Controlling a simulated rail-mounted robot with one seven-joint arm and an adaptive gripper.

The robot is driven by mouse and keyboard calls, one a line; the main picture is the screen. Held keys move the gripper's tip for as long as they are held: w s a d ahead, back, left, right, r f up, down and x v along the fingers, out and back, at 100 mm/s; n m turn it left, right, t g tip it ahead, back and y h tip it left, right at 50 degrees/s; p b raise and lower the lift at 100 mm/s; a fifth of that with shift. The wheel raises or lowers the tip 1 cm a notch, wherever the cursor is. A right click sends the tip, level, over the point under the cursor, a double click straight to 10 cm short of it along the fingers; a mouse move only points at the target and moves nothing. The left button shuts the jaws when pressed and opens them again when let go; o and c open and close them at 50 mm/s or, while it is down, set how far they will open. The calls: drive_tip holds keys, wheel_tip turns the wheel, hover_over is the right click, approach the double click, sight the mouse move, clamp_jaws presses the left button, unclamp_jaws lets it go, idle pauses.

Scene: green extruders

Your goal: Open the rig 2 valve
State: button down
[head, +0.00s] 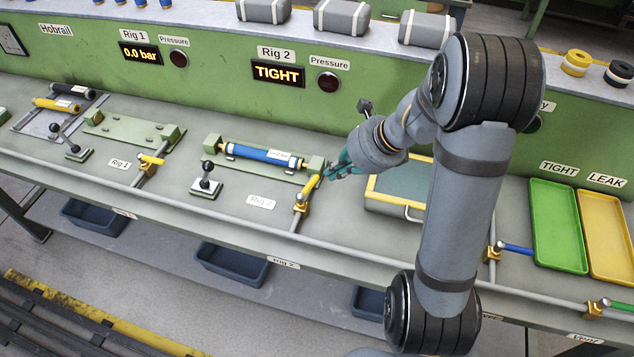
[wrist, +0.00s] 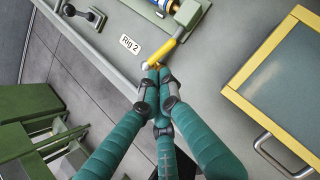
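The rig 2 valve (head: 301,206) is a brass body with a yellow handle on a grey pipe. Its handle (head: 308,189) points back toward the rig's green end block, roughly in line with the pipe. The handle also shows in the wrist view (wrist: 170,48). My gripper (head: 329,173) has teal fingers and is beside the handle's far end, on its right. In the wrist view my gripper's (wrist: 156,68) fingertips are together at the handle's lower end as seen there. I see no handle between them. The fingers hide the valve body there.
The rig 2 display (head: 277,73) reads TIGHT. A blue cylinder (head: 262,154) sits in the rig 2 fixture, left of the valve. A black-knobbed lever (head: 206,180) stands farther left. A yellow-framed panel with a handle (head: 400,190) is close on the right.

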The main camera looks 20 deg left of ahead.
sight(311, 185)
drive_tip(key=b+x, duration=0.1)
drive_tip(key=x, duration=0.7)
drive_tip(key=shift+w+a+f, duration=0.1)
drive_tip(key=shift+a+f, duration=0.1)
drive_tip(key=shift+f, duration=0.15)
